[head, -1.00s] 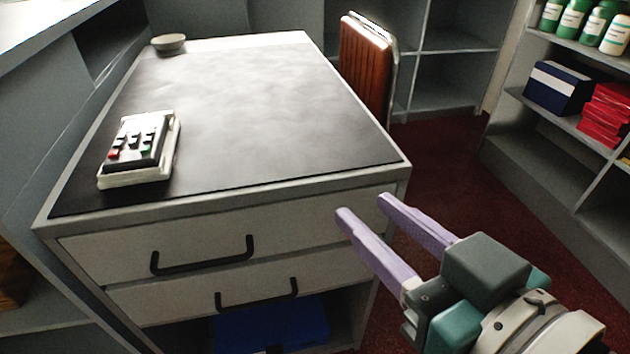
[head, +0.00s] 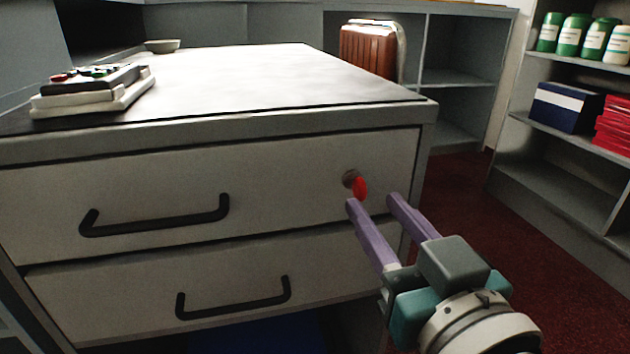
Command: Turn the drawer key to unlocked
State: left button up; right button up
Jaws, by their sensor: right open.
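The drawer key (head: 361,188) has a red bow and sits in a round brown lock (head: 350,178) at the right end of the upper drawer front (head: 290,185). The red bow hangs down and slightly to the right. My right gripper (head: 370,199) is open, with two purple fingers pointing up and left towards the key. Its left fingertip is just below the key and its right fingertip is to the right of it. The key does not appear to be between the fingers. Whether a finger touches it, I cannot tell. My left gripper is not in view.
The upper drawer has a black handle (head: 155,217); the lower drawer has another (head: 234,297). Shelves (head: 560,190) with bottles and boxes stand at the right, beyond dark red floor.

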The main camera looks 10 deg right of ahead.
aim_at(364, 193)
jog(key=shift+w+a+b, duration=0.1)
jog(key=shift+w+b, duration=0.3)
jog(key=shift+w, duration=1.45)
grip_shut()
